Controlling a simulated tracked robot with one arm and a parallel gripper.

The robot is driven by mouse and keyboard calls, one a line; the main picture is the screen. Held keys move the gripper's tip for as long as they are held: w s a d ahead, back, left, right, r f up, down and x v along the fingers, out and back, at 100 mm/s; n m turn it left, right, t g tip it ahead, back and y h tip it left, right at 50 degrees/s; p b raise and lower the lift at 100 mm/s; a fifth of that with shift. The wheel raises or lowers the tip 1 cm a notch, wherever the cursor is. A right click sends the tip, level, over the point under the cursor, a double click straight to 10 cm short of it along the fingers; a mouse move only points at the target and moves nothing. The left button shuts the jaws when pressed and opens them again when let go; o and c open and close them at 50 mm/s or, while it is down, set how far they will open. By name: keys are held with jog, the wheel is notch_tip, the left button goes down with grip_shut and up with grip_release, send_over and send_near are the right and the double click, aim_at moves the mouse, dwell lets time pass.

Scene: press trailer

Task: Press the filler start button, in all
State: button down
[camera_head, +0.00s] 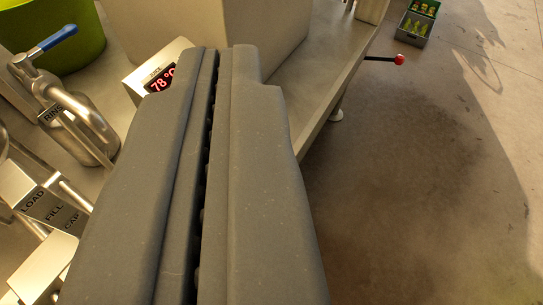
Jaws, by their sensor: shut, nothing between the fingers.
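My gripper (217,58) fills the middle of the view. Its two long dark grey fingers lie side by side, shut, with nothing between them. A steel housing with LOAD, FILL and CAP labels (53,208) stands at the lower left, left of my fingers. A small box with a red display (160,80), reading 78 °C under the word JUICE, sits just left of my fingertips and is partly covered by them. I cannot make out a start button; my fingers hide much of the middle.
A red-knobbed lever (399,60) juts from the steel bench (335,50). A crate of bottles (413,30) stands on open floor at right.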

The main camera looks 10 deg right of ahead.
jog(key=shift+d, duration=0.1)
jog(key=shift+w, duration=0.1)
jog(key=w+d+f+m+g+y+p, duration=0.25)
jog(key=w+f+m, duration=0.25)
jog(key=w+f, duration=1)
jog(key=w+f+m, duration=0.3)
jog(key=f, duration=0.7)
jog(key=w+f+m, duration=0.3)
jog(key=w+f, duration=0.1)
jog(key=f, duration=0.6)
jog(key=shift+d+f+y, duration=0.15)
jog(key=shift+d+y, duration=0.2)
jog(key=shift+d, duration=0.05)
jog(key=shift+f, duration=0.15)
jog(key=shift+w+a+f+b, duration=0.45)
jog(key=shift+a+f, duration=0.1)
jog(key=shift+f, duration=0.7)
jog(key=shift+w+a+f+b, duration=0.4)
jog(key=shift+a+f, duration=0.2)
jog(key=shift+f, duration=0.65)
jog(key=shift+w+a+f+b, duration=0.35)
jog(key=shift+a+f+b, duration=0.2)
jog(key=shift+f, duration=0.7)
jog(key=shift+f, duration=0.15)
